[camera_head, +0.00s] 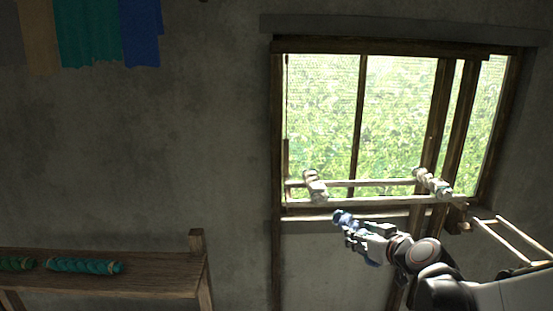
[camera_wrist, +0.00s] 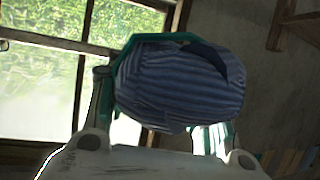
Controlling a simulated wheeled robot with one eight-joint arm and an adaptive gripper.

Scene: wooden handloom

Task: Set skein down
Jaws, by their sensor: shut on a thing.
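A blue skein (camera_wrist: 180,85) with ribbed strands fills the middle of the wrist view, between the fingers of my gripper (camera_wrist: 165,125). A teal edge shows around its top and left side. In the head view, my gripper (camera_head: 352,228) is shut on the blue skein (camera_head: 343,217), held in the air in front of the window's lower part. Little of the skein shows there. On the wooden bench (camera_head: 120,282) at the lower left lie a teal skein (camera_head: 85,266) and a darker green skein (camera_head: 17,263), the latter cut by the picture edge.
The loom's wooden posts and rails (camera_head: 380,200) stand close behind and above my gripper. A pale wooden frame (camera_head: 510,240) is at the right. Coloured cloths (camera_head: 95,35) hang at the upper left. The bench's right part is bare, with a short post at its corner.

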